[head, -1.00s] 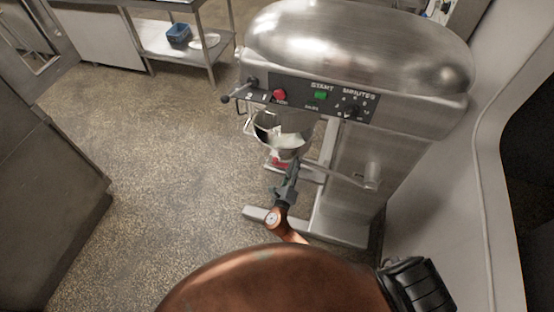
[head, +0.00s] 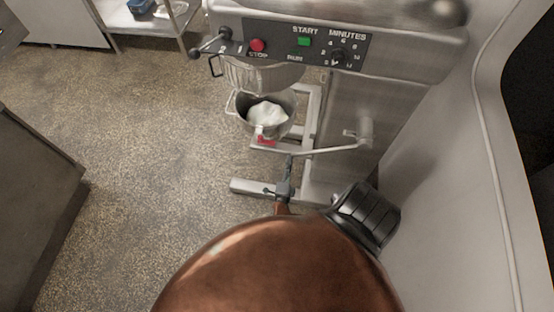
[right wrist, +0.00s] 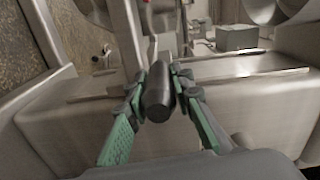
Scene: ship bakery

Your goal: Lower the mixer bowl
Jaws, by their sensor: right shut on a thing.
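The steel mixer bowl (head: 283,130) hangs on the mixer's front with white dough (head: 267,115) in it. A gap shows between its rim and the wire guard (head: 255,75) above. The bowl lever (head: 330,150) runs left from its pivot on the mixer's side, sloping slightly down. My right gripper (head: 287,172) is at the lever's outer end. In the right wrist view, its green fingers (right wrist: 157,85) are shut on the lever's black handle (right wrist: 158,100), one on each side. My left gripper is not in view.
The mixer's control panel (head: 300,44) with red and green buttons is above the bowl. The mixer's feet (head: 250,188) reach out on the floor. A wall panel (head: 455,200) is close on the right. Open floor (head: 150,140) lies left of the mixer. A steel counter (head: 35,215) stands farther left.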

